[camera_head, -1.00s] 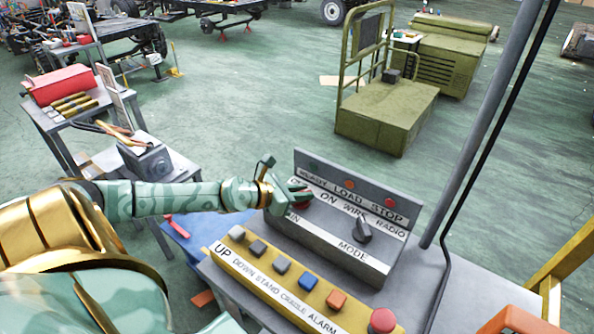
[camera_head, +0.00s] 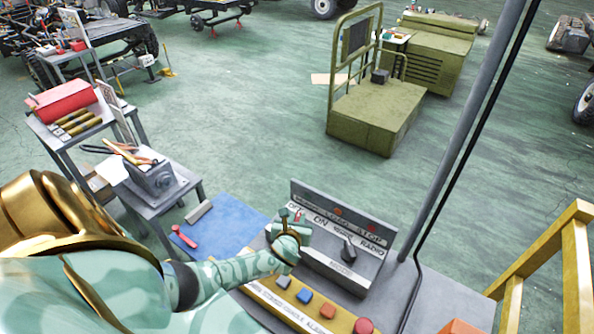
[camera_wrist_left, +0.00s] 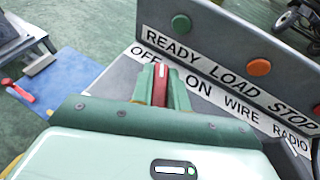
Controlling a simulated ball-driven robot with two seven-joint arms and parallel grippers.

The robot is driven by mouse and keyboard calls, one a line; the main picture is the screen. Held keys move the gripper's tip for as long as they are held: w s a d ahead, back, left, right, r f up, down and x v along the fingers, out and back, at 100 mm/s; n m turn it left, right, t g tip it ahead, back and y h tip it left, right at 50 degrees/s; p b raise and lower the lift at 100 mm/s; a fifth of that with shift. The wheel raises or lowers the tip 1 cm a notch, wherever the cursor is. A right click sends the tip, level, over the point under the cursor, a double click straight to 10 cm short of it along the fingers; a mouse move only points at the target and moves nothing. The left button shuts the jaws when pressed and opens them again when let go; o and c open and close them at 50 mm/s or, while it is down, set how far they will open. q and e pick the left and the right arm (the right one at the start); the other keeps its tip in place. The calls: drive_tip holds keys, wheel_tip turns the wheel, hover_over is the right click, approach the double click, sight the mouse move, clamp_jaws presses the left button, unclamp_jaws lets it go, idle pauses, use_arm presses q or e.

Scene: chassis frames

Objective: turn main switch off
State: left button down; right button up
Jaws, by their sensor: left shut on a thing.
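The main switch is a red handle (camera_wrist_left: 160,84) on the sloping face of a grey control box (camera_head: 345,272). Its labels OFF and ON show in the left wrist view, with OFF on the left and ON on the right. My left gripper (camera_wrist_left: 160,80) is shut on the red handle, one finger on each side. The handle lies upright in the wrist view, between the two labels. In the head view my left gripper (camera_head: 292,222) covers most of the switch and part of the OFF label. My right gripper is not in view.
A dark mode knob (camera_head: 348,251) stands right of the switch. A yellow button strip (camera_head: 262,291) with a red stop button (camera_head: 363,325) lies in front. A grey post (camera_head: 455,140) rises at the right. A blue mat (camera_head: 220,222) lies left of the box.

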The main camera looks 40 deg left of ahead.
use_arm(q)
drive_tip(key=shift+n+g+y, duration=0.5)
drive_tip(key=shift+n+y, duration=0.3)
drive_tip(key=shift+n+g+y+b, duration=0.4)
drive_tip(key=shift+n+g+y, duration=0.7)
drive_tip(key=shift+n+y, duration=0.25)
drive_tip(key=c, duration=1.4)
unclamp_jaws()
drive_tip(key=shift+o, duration=0.2)
